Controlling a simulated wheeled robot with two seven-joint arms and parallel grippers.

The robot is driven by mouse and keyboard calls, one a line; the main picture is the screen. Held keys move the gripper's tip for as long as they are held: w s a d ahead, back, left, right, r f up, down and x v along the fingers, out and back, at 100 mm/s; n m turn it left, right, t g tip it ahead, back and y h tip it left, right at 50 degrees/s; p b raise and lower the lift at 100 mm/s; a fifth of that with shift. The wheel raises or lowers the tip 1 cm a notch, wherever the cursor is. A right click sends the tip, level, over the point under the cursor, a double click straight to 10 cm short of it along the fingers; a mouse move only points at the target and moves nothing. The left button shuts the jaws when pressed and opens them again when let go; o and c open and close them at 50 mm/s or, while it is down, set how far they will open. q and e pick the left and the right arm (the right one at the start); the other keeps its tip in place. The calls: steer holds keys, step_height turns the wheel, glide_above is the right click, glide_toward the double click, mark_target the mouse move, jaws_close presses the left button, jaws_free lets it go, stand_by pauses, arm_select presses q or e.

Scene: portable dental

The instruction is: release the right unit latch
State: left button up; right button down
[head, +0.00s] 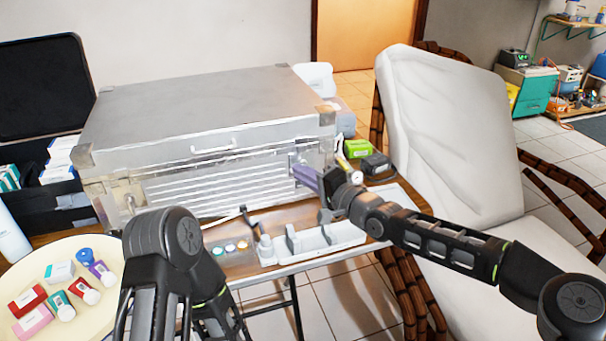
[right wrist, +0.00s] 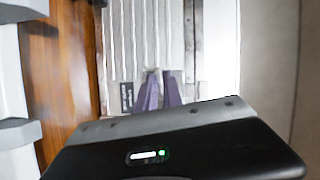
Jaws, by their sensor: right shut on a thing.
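The silver metal unit (head: 215,100) stands closed on the table, with a ribbed front panel. The right unit latch (head: 294,159) is a small metal part at the right end of that front, mostly hidden by my fingers. My right gripper (head: 298,172) reaches it from the front right, its purple fingertips against the unit's front. In the right wrist view the two purple fingers (right wrist: 160,76) stand close together at the panel, shut on the latch, which is hardly visible between them.
A pale holder rack (head: 318,242) stands before the unit, below my right gripper. A round tray (head: 58,258) with small tubes and boxes is at left. An open black case (head: 40,90) is behind it. A white padded chair (head: 445,130) stands at right.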

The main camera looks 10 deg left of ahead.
arm_select(q)
step_height(320, 180, down, 13)
steer(key=w+a+b, duration=0.1)
steer(key=b, duration=1.2)
steer(key=shift+w+a, duration=0.2)
arm_select(e)
steer(key=shift+w+d+f+n+t+h, duration=0.2)
steer(key=shift+n+h, duration=0.95)
steer(key=shift+n, duration=0.8)
steer(key=shift+d+f+n+t+h, duration=0.15)
steer(key=shift+n+t+h, duration=0.2)
steer(key=shift+n+h, duration=1.2)
steer(key=shift+w+d+f+n+t+h, duration=0.2)
steer(key=shift+n+h, duration=0.5)
steer(key=shift+n, duration=1.7)
steer(key=shift+s, duration=0.1)
steer(key=c, duration=1.5)
jaws_free()
steer(key=shift+r, duration=0.1)
steer(key=shift+s, duration=0.1)
arm_select(q)
steer(key=shift+f, duration=0.2)
arm_select(e)
steer(key=v, duration=0.7)
steer(key=shift+s+d+r, duration=0.1)
steer(key=shift+s, duration=0.2)
